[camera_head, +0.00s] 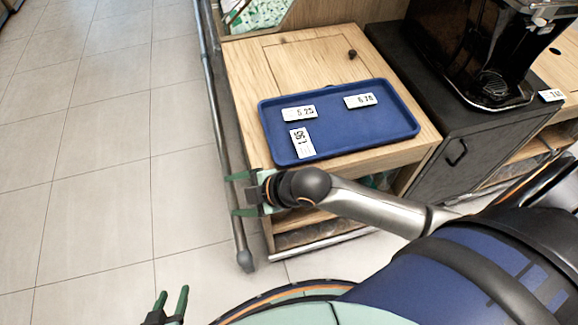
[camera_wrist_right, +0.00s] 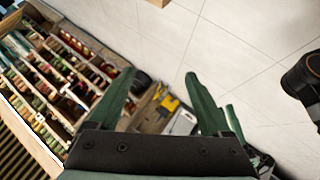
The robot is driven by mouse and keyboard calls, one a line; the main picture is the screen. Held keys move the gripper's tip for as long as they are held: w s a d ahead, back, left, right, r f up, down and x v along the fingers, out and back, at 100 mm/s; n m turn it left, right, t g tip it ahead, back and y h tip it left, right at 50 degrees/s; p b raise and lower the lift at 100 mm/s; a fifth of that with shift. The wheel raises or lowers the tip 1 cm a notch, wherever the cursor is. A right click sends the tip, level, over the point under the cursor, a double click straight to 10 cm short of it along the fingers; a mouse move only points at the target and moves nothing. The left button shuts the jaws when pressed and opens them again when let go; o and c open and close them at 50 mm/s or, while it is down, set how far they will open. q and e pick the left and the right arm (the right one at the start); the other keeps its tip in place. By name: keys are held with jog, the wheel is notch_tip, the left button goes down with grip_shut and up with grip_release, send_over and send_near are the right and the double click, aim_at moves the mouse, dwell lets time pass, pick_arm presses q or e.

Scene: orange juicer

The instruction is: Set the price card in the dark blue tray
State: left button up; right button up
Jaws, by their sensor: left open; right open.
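The dark blue tray (camera_head: 345,149) lies on the wooden cabinet top. Three white price cards are in it: one at the upper left (camera_head: 299,113), one at the upper right (camera_head: 360,100) and one turned sideways at the lower left (camera_head: 302,143). Another price card (camera_head: 551,95) is by the black machine at the far right. My right gripper (camera_head: 236,194) is open and empty at the cabinet's front left corner, outside the tray; its green fingers also show in the right wrist view (camera_wrist_right: 160,85). My left gripper (camera_head: 172,300) is open and empty over the floor at the bottom.
A metal rail (camera_head: 212,90) runs along the cabinet's left side, close to my right gripper. A black machine (camera_head: 480,50) stands on a dark cabinet to the right. A shelf of several small goods (camera_wrist_right: 60,80) shows in the wrist view. The tiled floor at left is clear.

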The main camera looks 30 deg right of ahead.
jog(key=s+d+f+m+t+h, duration=0.1)
jog(key=s+d+f+m+h, duration=0.2)
jog(key=s+d+f+m, duration=0.4)
jog(key=s+f+m, duration=0.3)
jog(key=m, duration=0.5)
jog(key=shift+s+t, duration=0.3)
